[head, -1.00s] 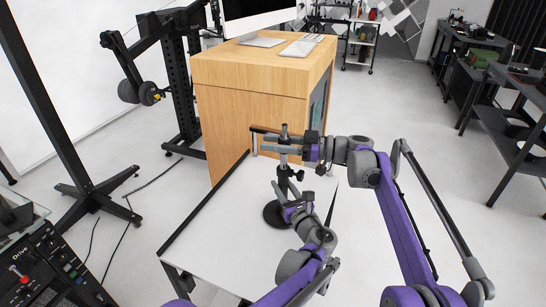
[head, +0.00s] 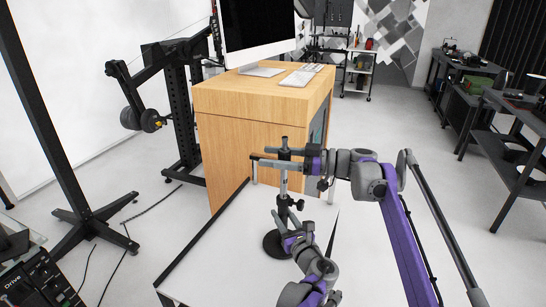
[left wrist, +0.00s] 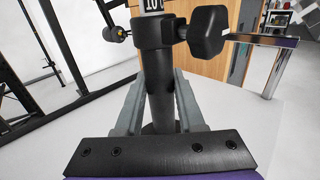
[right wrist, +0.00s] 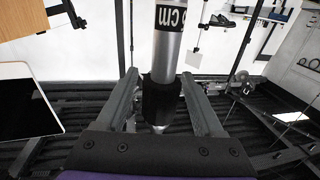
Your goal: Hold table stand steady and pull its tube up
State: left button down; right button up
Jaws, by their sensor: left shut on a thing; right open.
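The table stand's round black base (head: 276,244) sits on a white table, with its black post and side knob (head: 297,204) above. My left gripper (head: 281,223) is shut on the lower black post; in the left wrist view the post (left wrist: 158,85) stands upright between its fingers. The silver tube (head: 284,184) rises out of the post to a dark top. My right gripper (head: 262,160) is open around the upper part of the tube; in the right wrist view a black section (right wrist: 162,98) and the silver tube (right wrist: 167,48) lie between its fingers.
A wooden desk (head: 250,140) with a monitor (head: 258,30) and keyboard (head: 300,76) stands just behind the white table (head: 215,245). A black frame (head: 185,110) with weights stands at the left. Dark workbenches (head: 500,120) stand at the right, with open floor between.

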jog(key=s+d, duration=0.1)
jog(key=d, duration=1.1)
jog(key=shift+s, duration=0.35)
jog(key=shift+a, duration=0.1)
pick_arm(q)
jog(key=shift+c, duration=2.2)
grip_release()
